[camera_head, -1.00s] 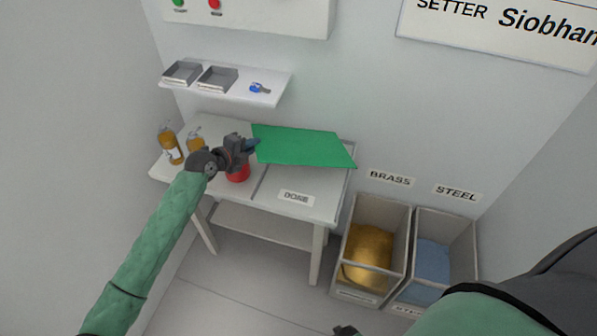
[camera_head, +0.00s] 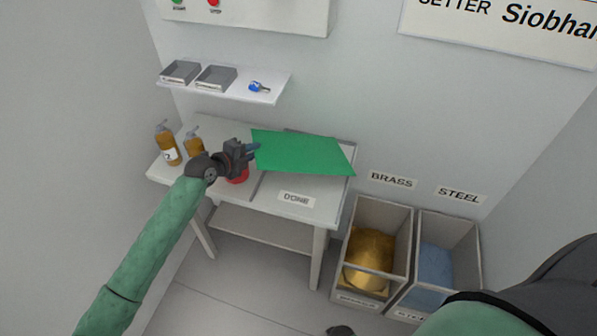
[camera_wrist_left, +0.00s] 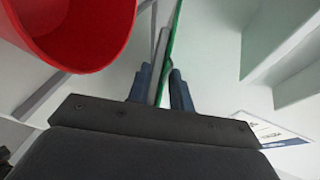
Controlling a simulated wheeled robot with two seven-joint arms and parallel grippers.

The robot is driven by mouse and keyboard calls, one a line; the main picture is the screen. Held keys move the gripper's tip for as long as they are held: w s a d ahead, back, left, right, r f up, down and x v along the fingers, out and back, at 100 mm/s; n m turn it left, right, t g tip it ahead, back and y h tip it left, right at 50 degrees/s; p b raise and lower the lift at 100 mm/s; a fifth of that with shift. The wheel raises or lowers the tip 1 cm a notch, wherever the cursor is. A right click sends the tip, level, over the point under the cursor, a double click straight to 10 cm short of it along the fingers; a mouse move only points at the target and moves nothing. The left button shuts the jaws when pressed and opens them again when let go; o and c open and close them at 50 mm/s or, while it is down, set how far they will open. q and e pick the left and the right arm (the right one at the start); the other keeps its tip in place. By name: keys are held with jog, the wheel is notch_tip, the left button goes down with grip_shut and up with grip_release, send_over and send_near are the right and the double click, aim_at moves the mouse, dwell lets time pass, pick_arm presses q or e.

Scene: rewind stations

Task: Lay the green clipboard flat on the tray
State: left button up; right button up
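The green clipboard (camera_head: 300,153) is a flat green sheet over the right half of the table, hiding much of what lies under it. My left gripper (camera_head: 253,150) is at its left edge. In the left wrist view the two fingers (camera_wrist_left: 160,88) close on the thin edge of the clipboard (camera_wrist_left: 175,35). The tray (camera_head: 262,186) appears to be the grey-rimmed area beside the DONE label; its rim shows only in part. I cannot tell if the clipboard touches it. A dark tip at the bottom of the head view may be my right gripper (camera_head: 342,331); its fingers cannot be made out.
A red container (camera_head: 238,178) stands just below my left gripper, close beside it in the wrist view (camera_wrist_left: 75,30). Two amber bottles (camera_head: 168,148) stand at the table's left. A wall shelf (camera_head: 265,98) is above. Brass and steel bins (camera_head: 372,250) stand right.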

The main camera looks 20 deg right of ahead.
pick_arm(q)
jog(key=shift+o, duration=0.5)
jog(key=v, duration=0.8)
notch_tip(320, 180, up, 7)
jog(key=s+a+p, duration=0.1)
jog(key=a+p, duration=0.1)
jog(key=shift+s+a, duration=0.15)
jog(key=shift+s, duration=0.15)
